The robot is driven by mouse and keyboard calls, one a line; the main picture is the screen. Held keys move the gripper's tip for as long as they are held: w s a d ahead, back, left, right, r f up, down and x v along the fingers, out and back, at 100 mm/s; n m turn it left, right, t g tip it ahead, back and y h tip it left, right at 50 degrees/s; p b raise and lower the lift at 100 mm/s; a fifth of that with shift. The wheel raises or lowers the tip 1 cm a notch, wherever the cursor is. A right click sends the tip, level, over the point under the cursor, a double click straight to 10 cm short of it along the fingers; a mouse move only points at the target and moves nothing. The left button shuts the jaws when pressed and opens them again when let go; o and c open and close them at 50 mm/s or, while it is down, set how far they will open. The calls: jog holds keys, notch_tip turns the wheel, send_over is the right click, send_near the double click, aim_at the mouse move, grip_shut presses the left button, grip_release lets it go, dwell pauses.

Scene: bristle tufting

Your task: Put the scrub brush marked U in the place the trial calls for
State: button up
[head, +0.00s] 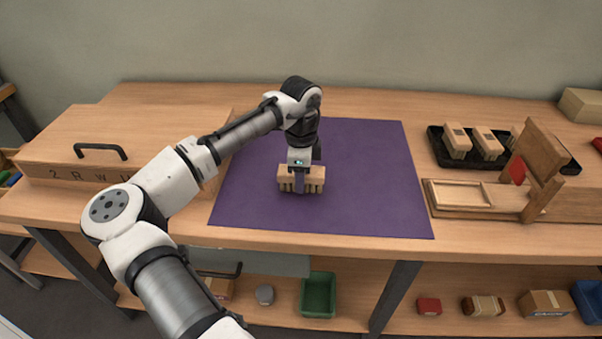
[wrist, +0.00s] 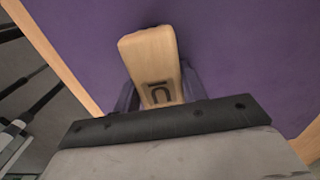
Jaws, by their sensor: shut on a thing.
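The scrub brush marked U (wrist: 152,58) shows in the wrist view as a pale wooden block with a dark U on its top near my gripper. In the head view the brush (head: 316,180) is over the purple mat (head: 375,190), with dark gaps along its lower edge. My gripper (head: 300,182) points down and is shut on the brush across its middle. The fingers (wrist: 157,98) show on both sides of the block in the wrist view. I cannot tell whether the brush touches the mat.
A black tray (head: 437,150) with several wooden blocks stands at the right. In front of it is a wooden frame (head: 460,194) with a raised, tilted wooden part (head: 537,160). A handled wooden box (head: 55,170) is at the left. The mat around the brush is clear.

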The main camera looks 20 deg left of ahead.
jog(key=o, duration=1)
jog(key=shift+f, duration=0.1)
notch_tip(320, 180, up, 12)
jog(key=shift+r+b, duration=0.15)
jog(key=shift+b, duration=0.3)
